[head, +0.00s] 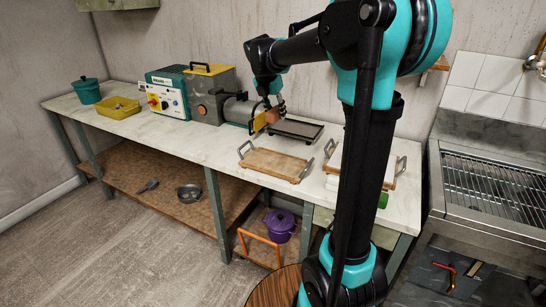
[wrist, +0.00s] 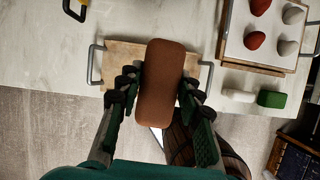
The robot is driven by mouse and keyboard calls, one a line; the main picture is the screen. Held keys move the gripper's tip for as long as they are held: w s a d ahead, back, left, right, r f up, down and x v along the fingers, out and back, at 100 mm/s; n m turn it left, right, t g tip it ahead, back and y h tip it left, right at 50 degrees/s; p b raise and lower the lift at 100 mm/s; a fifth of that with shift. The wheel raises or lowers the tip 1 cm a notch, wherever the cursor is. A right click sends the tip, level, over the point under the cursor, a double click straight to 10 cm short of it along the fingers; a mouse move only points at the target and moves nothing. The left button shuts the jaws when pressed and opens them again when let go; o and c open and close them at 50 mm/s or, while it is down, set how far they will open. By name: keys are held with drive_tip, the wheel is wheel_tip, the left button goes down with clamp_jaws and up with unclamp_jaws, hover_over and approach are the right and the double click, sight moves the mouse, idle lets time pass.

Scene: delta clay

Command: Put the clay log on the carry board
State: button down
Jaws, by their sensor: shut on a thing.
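A reddish-brown clay log (wrist: 161,80), a rounded block, is held between the two dark fingers of my gripper (wrist: 159,88) in the wrist view. In the head view my gripper (head: 272,100) is raised over the bench, with the log (head: 272,116) small below it. The carry board (head: 272,165) is a bare wooden board with a grey handle at each end, on the bench. In the wrist view the carry board (wrist: 121,62) lies beneath the log, which hides its middle. The log looks apart from the board.
A dark tray (head: 303,125) lies behind the board. A machine (head: 206,96) with a barrel stands to the left. A second handled board (wrist: 229,50) at right bears several red and grey pieces. A green block (wrist: 272,99) and a white block (wrist: 238,95) lie near it.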

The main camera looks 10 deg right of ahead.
sight(277, 161)
drive_tip(key=shift+w+r, duration=0.15)
drive_tip(key=shift+w, duration=0.05)
drive_tip(key=shift+w+f+n, duration=0.1)
drive_tip(key=shift+f+n, duration=0.2)
wheel_tip(277, 161, down, 19)
drive_tip(key=shift+f, duration=0.1)
drive_tip(key=c, duration=1)
unclamp_jaws()
